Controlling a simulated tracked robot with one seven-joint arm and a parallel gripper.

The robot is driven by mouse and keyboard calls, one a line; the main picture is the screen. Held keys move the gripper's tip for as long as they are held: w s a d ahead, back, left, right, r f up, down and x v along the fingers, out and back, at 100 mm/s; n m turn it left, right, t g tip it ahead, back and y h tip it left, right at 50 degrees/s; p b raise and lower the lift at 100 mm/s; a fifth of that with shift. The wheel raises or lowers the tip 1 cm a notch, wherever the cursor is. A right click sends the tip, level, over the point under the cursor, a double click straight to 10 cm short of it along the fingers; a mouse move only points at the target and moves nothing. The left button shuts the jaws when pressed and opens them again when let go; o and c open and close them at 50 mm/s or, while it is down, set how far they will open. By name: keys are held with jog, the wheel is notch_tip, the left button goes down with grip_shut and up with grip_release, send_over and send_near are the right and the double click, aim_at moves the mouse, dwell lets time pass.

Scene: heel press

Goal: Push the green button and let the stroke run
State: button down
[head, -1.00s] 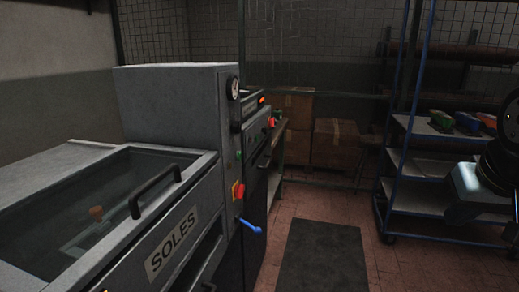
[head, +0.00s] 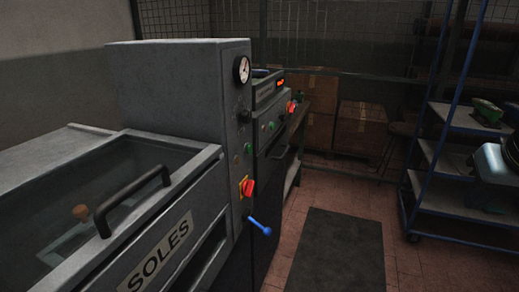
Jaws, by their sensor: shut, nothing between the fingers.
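A grey press (head: 178,90) with a SOLES label stands at the left in the head view. On its narrow right-hand face a small green button (head: 248,148) shows, with a dim greenish one beside it. Below them is a red rotary switch (head: 249,187) on a yellow plate, and lower a blue-handled lever (head: 259,226). A round gauge (head: 242,69) sits near the top. The press's lid with a dark handle is closed. Part of my arm shows at the right edge, well away from the press. My gripper's fingers are not visible.
A second machine (head: 269,95) with a lit orange display and its own green and red controls stands behind the press. A dark mat (head: 335,250) lies on the open tiled floor. Cardboard boxes (head: 359,127) are at the back. A blue-framed shelf trolley (head: 470,198) stands right.

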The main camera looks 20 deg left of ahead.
aim_at(250, 149)
jog(key=w+a+f+n+t+y, duration=0.15)
jog(key=w+a+n, duration=0.25)
jog(key=w+a, duration=0.45)
jog(key=w+a+f+n+t+y, duration=0.1)
jog(key=w+a+f+n+t, duration=0.3)
jog(key=w, duration=0.7)
jog(key=w+a+f+n+y, duration=0.2)
jog(key=a+f+n+y, duration=0.1)
jog(key=a, duration=0.8)
jog(key=w+a+f+n+y, duration=0.2)
jog(key=a+f+n+y, duration=0.1)
jog(key=a, duration=0.7)
jog(key=shift+w+a+y, duration=0.4)
jog(key=shift+y, duration=0.35)
jog(key=shift+a, duration=0.1)
jog(key=a, duration=0.8)
jog(key=shift+w+a, duration=0.3)
jog(key=shift+w, duration=0.05)
jog(key=shift+a+r, duration=0.1)
jog(key=shift+a, duration=0.1)
